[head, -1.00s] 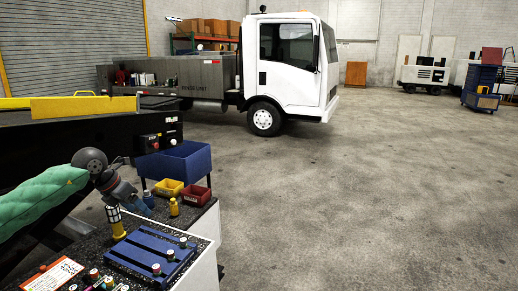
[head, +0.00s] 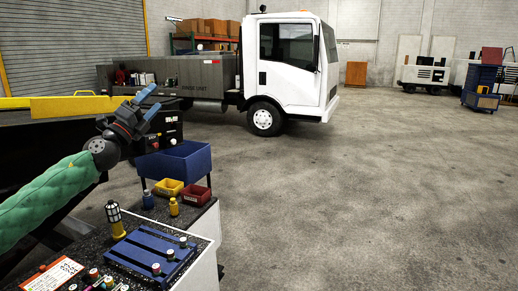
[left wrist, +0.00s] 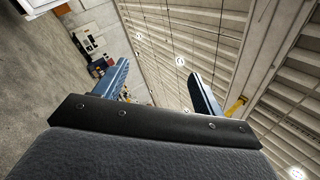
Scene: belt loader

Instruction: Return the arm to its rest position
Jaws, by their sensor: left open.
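My left arm, in a green sleeve, comes in from the left in the head view. My left gripper (head: 148,106) is raised above the workbench, in front of the dark control panel, with its blue fingers pointing up and to the right. In the left wrist view the two blue fingers of the left gripper (left wrist: 160,88) stand wide apart with nothing between them, and the ceiling shows beyond. My right gripper is in neither view.
The speckled bench (head: 88,244) holds a blue rack (head: 140,258), a yellow-and-black lamp (head: 115,218), small bottles, and a yellow bin (head: 168,187) and red bin (head: 194,194). A blue tub (head: 185,160) stands behind. A white truck (head: 290,65) is farther back.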

